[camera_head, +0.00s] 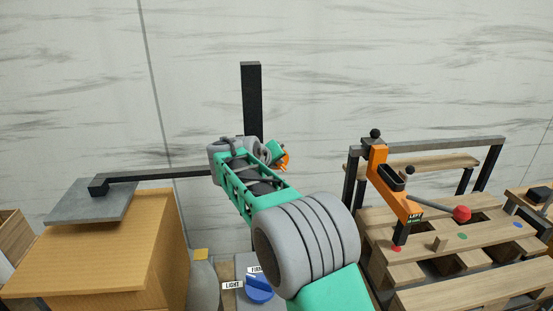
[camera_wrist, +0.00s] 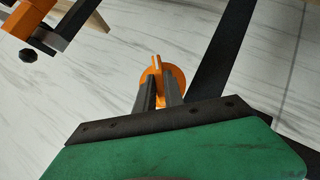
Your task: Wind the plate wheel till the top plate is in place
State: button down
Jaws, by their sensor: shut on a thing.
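The orange plate wheel (camera_wrist: 174,80) is in the middle of the wrist view. My gripper (camera_wrist: 157,84) is shut on a part of it that stands up between the two dark fingers. In the head view only a bit of the orange wheel (camera_head: 285,161) shows behind my gripper (camera_head: 278,155), beside a black upright post (camera_head: 251,100). A grey flat top plate (camera_head: 75,207) hangs at the left from a black horizontal bar (camera_head: 160,175). The plate is over a wooden block (camera_head: 120,245). I cannot tell whether they touch.
A blue knob (camera_head: 259,289) with labels sits at the bottom centre, next to a grey rounded object (camera_head: 202,280). At the right is a wooden pallet (camera_head: 450,280) with an orange lever clamp (camera_head: 392,185) and a red knob (camera_head: 462,213). A pale marbled surface fills the background.

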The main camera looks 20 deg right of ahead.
dwell(0.4)
jog(key=c, duration=1.4)
grip_release()
jog(key=shift+c, duration=0.2)
